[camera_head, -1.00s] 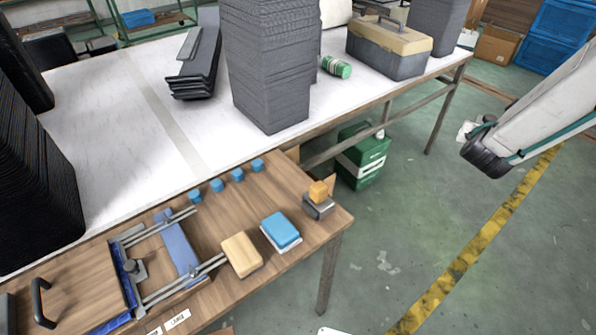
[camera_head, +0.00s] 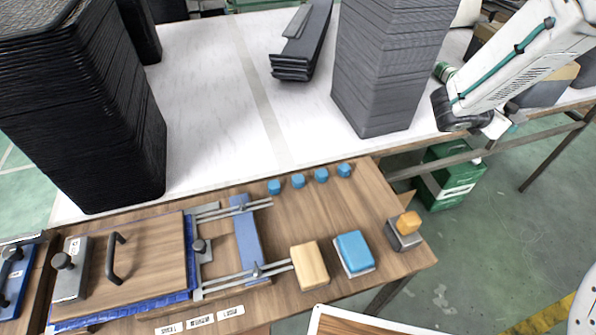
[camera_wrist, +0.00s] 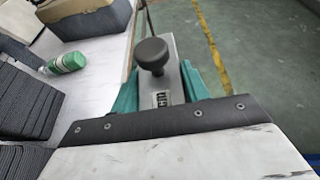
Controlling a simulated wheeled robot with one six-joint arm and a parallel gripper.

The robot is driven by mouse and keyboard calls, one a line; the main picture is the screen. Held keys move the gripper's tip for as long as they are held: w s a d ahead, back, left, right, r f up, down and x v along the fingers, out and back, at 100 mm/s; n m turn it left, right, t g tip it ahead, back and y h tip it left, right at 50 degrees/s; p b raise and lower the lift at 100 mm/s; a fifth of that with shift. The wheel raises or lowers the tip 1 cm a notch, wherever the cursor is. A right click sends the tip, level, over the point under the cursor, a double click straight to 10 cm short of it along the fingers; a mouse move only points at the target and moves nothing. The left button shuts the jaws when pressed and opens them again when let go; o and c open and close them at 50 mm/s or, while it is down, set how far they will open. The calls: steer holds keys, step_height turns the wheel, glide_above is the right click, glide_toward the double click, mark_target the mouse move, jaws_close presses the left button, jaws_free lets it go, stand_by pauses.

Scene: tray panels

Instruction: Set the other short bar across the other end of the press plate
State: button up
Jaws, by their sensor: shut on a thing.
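My gripper (camera_wrist: 160,92) is shut on a short grey bar (camera_wrist: 176,66) with a black round knob and a small label. Its teal fingers lie on both sides of the bar. In the head view my arm is at the upper right, and the held bar cannot be made out there. The press plate (camera_head: 150,246), a wooden board with a black handle, lies at the left of the wooden bench over a blue edge. Another short grey bar (camera_head: 70,284) with a knob lies across its left end. The held bar is well away from the plate.
A grey rail frame (camera_head: 222,289) with a knob and a blue crosspiece (camera_head: 247,235) adjoins the plate's right end. Wood (camera_head: 309,265), blue (camera_head: 354,251) and orange (camera_head: 408,222) blocks sit right of it. Black stacks (camera_head: 90,110) and a grey stack (camera_head: 385,70) stand behind.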

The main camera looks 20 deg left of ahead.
steer(key=s+d+f+m+g+h, duration=0.1)
steer(key=s+d+m+g+h, duration=0.15)
steer(key=m+g, duration=0.3)
steer(key=m+g+y, duration=1)
steer(key=m+y, duration=1.5)
steer(key=m, duration=0.6)
glide_above(296, 219)
step_height(296, 219, down, 5)
steer(key=shift+t, duration=0.25)
step_height(296, 219, down, 10)
steer(key=shift+f, duration=0.1)
